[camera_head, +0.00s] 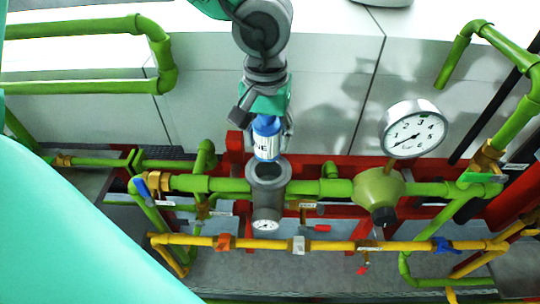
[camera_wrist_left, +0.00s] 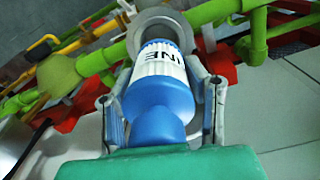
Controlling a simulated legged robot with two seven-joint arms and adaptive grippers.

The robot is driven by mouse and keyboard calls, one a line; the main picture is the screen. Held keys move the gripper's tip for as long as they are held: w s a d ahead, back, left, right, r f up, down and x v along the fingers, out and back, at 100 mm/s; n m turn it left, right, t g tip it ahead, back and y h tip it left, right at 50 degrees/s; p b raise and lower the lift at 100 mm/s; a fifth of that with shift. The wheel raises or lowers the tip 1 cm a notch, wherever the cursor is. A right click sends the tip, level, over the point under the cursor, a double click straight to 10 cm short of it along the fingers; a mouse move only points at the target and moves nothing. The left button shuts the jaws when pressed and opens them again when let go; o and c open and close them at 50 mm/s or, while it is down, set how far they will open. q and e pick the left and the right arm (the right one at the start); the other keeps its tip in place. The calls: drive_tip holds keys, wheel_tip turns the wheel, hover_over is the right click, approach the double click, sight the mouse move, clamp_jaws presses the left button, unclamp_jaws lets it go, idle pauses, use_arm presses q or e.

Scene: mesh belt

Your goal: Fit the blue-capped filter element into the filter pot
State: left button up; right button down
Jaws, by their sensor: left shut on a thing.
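The filter element, blue-capped with a white pleated body and dark letters, shows in the head view (camera_head: 267,146) and in the left wrist view (camera_wrist_left: 160,72). My left gripper (camera_head: 267,124) is shut on its blue cap, one finger on each side. It holds the element upright, white end down, just above the filter pot. The grey filter pot (camera_head: 267,190) has a round open mouth and a small dial on its front. In the left wrist view the pot's rim (camera_wrist_left: 150,25) shows beyond the white end. Whether the tip touches the mouth, I cannot tell. My right gripper is not in view.
Green pipes (camera_head: 225,185) run to both sides of the pot. A large pressure gauge (camera_head: 413,132) stands to the right above a green bulb (camera_head: 378,190). A yellow pipe (camera_head: 340,245) with valves crosses in front. Red frame beams (camera_head: 320,160) lie behind.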

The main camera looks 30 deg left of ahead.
sight(267, 154)
use_arm(q)
drive_tip(key=shift+d+f, duration=0.1)
drive_tip(key=shift+f, duration=0.4)
drive_tip(key=f, duration=0.3)
drive_tip(key=shift+w+f, duration=0.25)
drive_tip(key=shift+w, duration=0.1)
drive_tip(key=shift+f+b, duration=0.2)
drive_tip(key=shift+b, duration=0.1)
drive_tip(key=shift+s+a, duration=0.1)
drive_tip(key=shift+a, duration=0.15)
drive_tip(key=shift+f, duration=0.1)
drive_tip(key=shift+f, duration=0.15)
drive_tip(key=o, duration=1.2)
drive_tip(key=shift+d, duration=0.15)
